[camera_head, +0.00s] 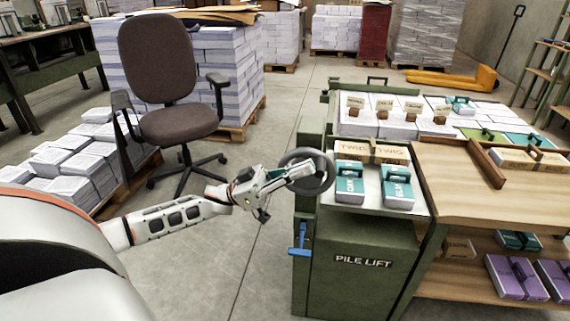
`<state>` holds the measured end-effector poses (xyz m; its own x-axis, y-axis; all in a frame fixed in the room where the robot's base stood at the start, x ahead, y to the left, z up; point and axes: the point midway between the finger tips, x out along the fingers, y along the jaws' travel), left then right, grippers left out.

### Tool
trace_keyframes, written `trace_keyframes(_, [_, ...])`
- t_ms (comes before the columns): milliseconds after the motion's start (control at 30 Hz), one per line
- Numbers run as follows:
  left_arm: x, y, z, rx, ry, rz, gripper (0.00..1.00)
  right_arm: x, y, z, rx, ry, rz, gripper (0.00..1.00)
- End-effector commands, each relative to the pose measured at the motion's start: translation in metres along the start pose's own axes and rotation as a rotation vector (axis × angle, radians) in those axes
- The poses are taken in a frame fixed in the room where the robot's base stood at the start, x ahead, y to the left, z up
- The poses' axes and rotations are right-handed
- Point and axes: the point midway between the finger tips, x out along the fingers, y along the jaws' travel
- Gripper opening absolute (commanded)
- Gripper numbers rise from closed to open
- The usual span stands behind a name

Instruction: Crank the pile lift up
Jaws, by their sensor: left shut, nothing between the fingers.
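The pile lift (362,262) is a green cabinet with its name on the front and a light top plate. A dark round handwheel (330,176) sits at its upper left side. A blue handle (300,245) hangs lower on the same side. My left gripper (308,169) is at the handwheel, overlapping its ring in this view. It is shut with nothing held. I cannot tell whether it touches the wheel. On the lift's top plate stand two teal-labelled stacks, ELAN (398,189) and another (350,184), with TWIG boxes (373,151) behind. My right gripper is not in view.
A wooden workbench (455,190) adjoins the lift on the right, with packs on its lower shelf. An office chair (168,90) and paper stacks (75,168) stand at the left. Concrete floor (215,265) is free in front of the lift's left side.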

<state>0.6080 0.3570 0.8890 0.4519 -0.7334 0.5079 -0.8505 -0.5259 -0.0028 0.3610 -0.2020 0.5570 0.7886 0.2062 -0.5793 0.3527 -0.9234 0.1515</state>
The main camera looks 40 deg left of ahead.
Motion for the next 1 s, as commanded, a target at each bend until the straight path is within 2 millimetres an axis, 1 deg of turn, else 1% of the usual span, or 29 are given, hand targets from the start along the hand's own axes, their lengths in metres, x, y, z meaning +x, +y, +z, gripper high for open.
trace_keyframes(33, [0.009, 0.001, -0.011, 0.016, -0.049, 0.009, 0.00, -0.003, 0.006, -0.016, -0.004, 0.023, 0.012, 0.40])
trace_keyframes(233, [0.019, 0.001, -0.004, 0.018, -0.239, 0.009, 0.00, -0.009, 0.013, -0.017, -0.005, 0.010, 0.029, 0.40])
trace_keyframes(400, [0.026, 0.000, 0.002, 0.018, -0.399, 0.007, 0.00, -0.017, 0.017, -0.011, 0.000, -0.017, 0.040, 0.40])
trace_keyframes(500, [0.029, -0.001, 0.006, 0.017, -0.494, 0.006, 0.00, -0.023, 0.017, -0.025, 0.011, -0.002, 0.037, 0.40])
trace_keyframes(600, [0.031, -0.001, 0.013, 0.015, -0.585, 0.005, 0.00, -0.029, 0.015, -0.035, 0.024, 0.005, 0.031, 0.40])
trace_keyframes(733, [0.032, 0.000, 0.021, 0.013, -0.695, 0.005, 0.00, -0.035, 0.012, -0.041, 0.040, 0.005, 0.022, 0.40])
trace_keyframes(800, [0.030, 0.001, 0.029, 0.003, -0.705, 0.002, 0.00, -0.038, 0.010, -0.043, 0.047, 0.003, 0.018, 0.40])
trace_keyframes(1000, [0.030, 0.002, 0.040, -0.002, -0.703, 0.003, 0.00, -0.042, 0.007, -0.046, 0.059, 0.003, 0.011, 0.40])
